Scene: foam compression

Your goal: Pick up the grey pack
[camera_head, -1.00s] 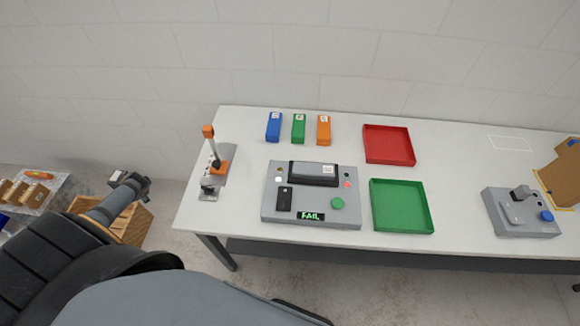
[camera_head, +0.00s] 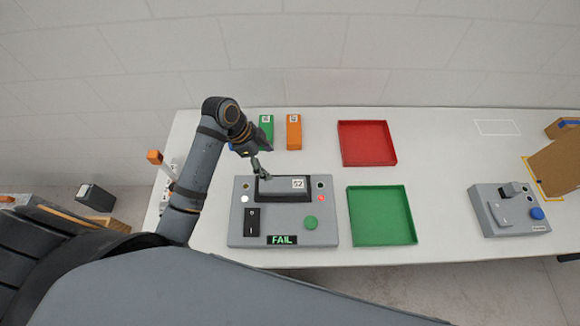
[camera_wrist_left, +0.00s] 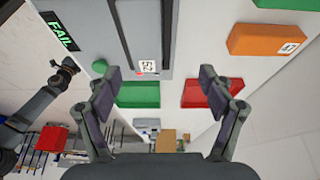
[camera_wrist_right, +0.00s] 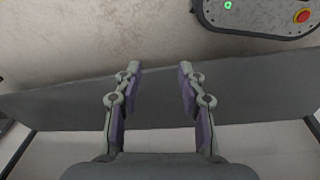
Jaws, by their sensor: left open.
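The grey pack (camera_head: 284,191) is dark grey with a white code label at its right end. It lies in the slot of the grey test station (camera_head: 240,225), whose screen reads FAIL. In the left wrist view the pack (camera_wrist_left: 142,30) shows beyond the fingers, its label near the middle. My left gripper (camera_head: 262,168) is open and empty, just above and behind the pack's left part; whether it touches cannot be told. My right gripper (camera_wrist_right: 160,78) is open and empty, away from the pack, with floor and a grey surface below.
Green (camera_head: 267,128) and orange (camera_head: 294,132) packs stand behind the station; my left arm hides the blue one. A red tray (camera_head: 367,144) and a green tray (camera_head: 382,217) lie right of it. Another grey device (camera_head: 508,210) and a cardboard box (camera_head: 556,165) are farther right.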

